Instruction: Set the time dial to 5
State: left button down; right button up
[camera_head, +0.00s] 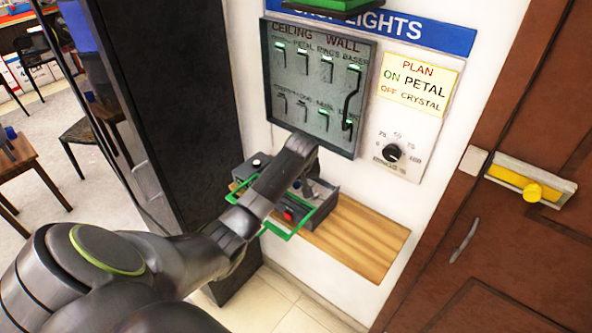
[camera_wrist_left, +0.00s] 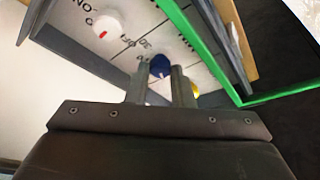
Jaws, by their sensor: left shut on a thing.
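A blue dial (camera_wrist_left: 159,64) sits on a white labelled panel (camera_wrist_left: 130,42) in the left wrist view. My left gripper (camera_wrist_left: 160,72) is shut on it, one finger on each side. A white dial with a red mark (camera_wrist_left: 106,28) lies to its left, and part of a yellow dial (camera_wrist_left: 195,90) shows to its right behind a finger. The panel's lettering is only partly readable, so the dial's setting cannot be told. In the head view my left arm reaches over a grey box (camera_head: 325,196) on a wooden shelf, hiding most of its top. My right gripper is out of view.
A green frame (camera_head: 270,229) borders the box on the wooden shelf (camera_head: 365,240). Above hangs a grey switch panel (camera_head: 320,97), with a black wall knob (camera_head: 392,152) to its right. A brown door (camera_head: 500,230) with a yellow-knobbed latch stands at right.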

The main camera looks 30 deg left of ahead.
pick_arm(q)
jog(key=shift+w+d+r+n+g+y+p, duration=0.15)
jog(key=shift+n+p, duration=0.2)
jog(key=shift+n, duration=0.25)
jog(key=shift+a+n+g+y+p, duration=0.15)
jog(key=shift+n+p, duration=0.2)
jog(key=shift+n, duration=0.25)
jog(key=shift+d+n+p, duration=0.1)
jog(key=shift+n+p, duration=0.25)
jog(key=shift+n, duration=0.45)
jog(key=shift+g+y, duration=0.3)
jog(key=c, duration=1.3)
grip_release()
jog(key=shift+o, duration=0.2)
